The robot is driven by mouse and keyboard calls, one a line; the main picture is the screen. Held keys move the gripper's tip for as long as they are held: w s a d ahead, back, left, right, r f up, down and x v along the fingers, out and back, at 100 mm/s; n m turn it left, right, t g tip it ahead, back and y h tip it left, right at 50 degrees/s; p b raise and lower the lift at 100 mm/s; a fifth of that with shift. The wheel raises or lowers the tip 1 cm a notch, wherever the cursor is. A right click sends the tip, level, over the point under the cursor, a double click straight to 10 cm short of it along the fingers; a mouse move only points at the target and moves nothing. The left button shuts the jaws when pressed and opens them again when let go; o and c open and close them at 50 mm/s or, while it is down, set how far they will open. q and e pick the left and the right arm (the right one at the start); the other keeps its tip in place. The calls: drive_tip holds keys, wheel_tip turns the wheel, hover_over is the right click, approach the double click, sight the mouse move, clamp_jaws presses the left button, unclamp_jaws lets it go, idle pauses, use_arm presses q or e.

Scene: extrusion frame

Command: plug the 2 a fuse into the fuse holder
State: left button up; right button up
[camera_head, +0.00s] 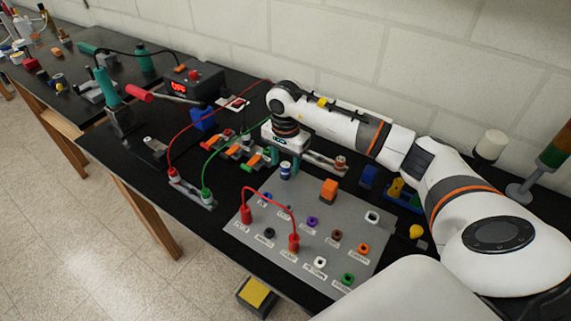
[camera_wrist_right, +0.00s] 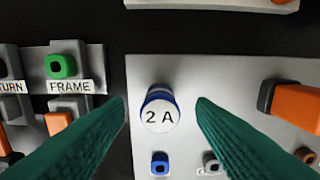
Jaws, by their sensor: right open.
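The 2 A fuse (camera_wrist_right: 160,112) is a short cylinder with a white top marked "2 A" and a blue side. It stands upright at the edge of the grey panel (camera_wrist_right: 215,75) and also shows in the head view (camera_head: 285,171). My right gripper (camera_head: 284,160) is open above it. In the right wrist view its green fingers (camera_wrist_right: 163,105) lie on either side of the fuse, with gaps on both sides. I cannot tell for sure which fitting is the fuse holder. My left gripper is not in view.
The grey panel (camera_head: 262,237) carries coloured sockets and a red looped lead (camera_head: 270,191). An orange block (camera_head: 329,189) stands right of the fuse. A terminal strip with a green FRAME socket (camera_wrist_right: 61,67) lies left in the wrist view. Red and green cables arch nearby.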

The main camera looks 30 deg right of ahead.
wheel_tip(320, 180, up, 11)
drive_tip(key=b, duration=0.1)
drive_tip(key=shift+f+b, duration=0.15)
drive_tip(key=shift+b, duration=0.25)
